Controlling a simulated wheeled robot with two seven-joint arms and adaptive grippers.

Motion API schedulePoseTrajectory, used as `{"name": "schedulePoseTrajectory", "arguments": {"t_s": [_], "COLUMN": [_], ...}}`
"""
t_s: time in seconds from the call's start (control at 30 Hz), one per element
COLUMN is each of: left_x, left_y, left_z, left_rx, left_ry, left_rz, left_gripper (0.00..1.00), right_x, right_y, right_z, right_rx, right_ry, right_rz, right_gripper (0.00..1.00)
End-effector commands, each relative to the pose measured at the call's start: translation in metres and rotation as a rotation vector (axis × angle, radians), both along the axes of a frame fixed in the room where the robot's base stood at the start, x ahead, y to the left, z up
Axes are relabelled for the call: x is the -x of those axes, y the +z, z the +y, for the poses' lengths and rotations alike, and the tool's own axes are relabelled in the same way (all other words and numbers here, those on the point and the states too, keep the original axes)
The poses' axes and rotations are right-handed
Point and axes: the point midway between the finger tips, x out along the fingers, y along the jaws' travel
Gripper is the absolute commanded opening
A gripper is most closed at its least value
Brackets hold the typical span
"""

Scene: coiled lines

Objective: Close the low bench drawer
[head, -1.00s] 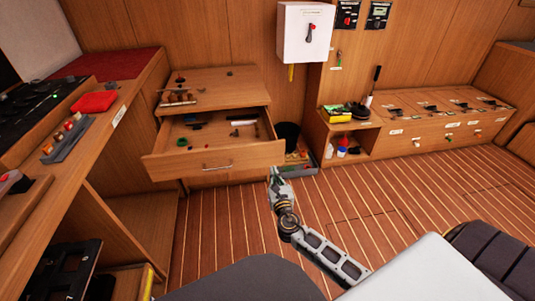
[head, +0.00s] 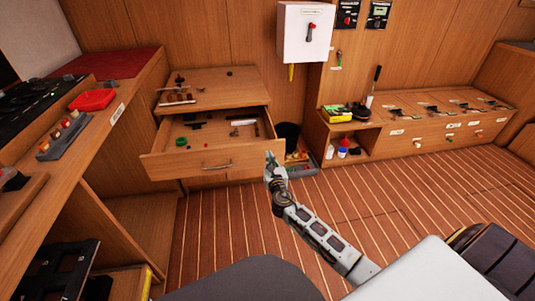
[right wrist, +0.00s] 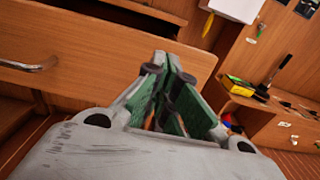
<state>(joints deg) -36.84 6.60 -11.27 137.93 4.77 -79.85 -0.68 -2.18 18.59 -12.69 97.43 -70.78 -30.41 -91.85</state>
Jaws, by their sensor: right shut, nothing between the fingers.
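The low bench drawer (head: 160,168) stands pulled out of the wooden bench under the small top. Its front has a metal handle (head: 217,166), which also shows at the left of the right wrist view (right wrist: 30,64). Inside lie a green ring (head: 181,142) and several small dark parts. My right gripper (head: 270,157) is shut and empty, close to the right end of the drawer front. In the right wrist view its fingertips (right wrist: 168,62) overlap the right part of the drawer front (right wrist: 110,75); I cannot tell if they touch. My left gripper is not in view.
A dark bin (head: 288,135) and a low tray of small items (head: 298,168) stand just right of the drawer. A long counter (head: 115,105) runs along the left. The striped floor (head: 225,225) before the drawer is clear.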

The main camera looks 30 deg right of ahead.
Motion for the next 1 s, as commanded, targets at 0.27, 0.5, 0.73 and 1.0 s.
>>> {"name": "schedulePoseTrajectory", "arguments": {"t_s": [0.27,0.5,0.73,1.0], "left_x": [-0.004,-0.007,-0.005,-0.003], "left_y": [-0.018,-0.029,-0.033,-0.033], "left_z": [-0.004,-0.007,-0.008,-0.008], "left_rx": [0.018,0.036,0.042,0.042], "left_ry": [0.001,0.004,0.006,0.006], "left_rz": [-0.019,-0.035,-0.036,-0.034], "left_gripper": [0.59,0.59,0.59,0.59], "right_x": [-0.024,-0.039,-0.044,-0.044], "right_y": [0.000,0.000,0.000,0.000], "right_z": [-0.007,-0.011,-0.013,-0.013], "right_rx": [0.000,0.000,0.000,0.000], "right_ry": [-0.001,0.000,0.000,0.000], "right_rz": [-0.001,-0.001,0.000,0.000], "right_gripper": [0.00,0.00,0.00,0.00]}}
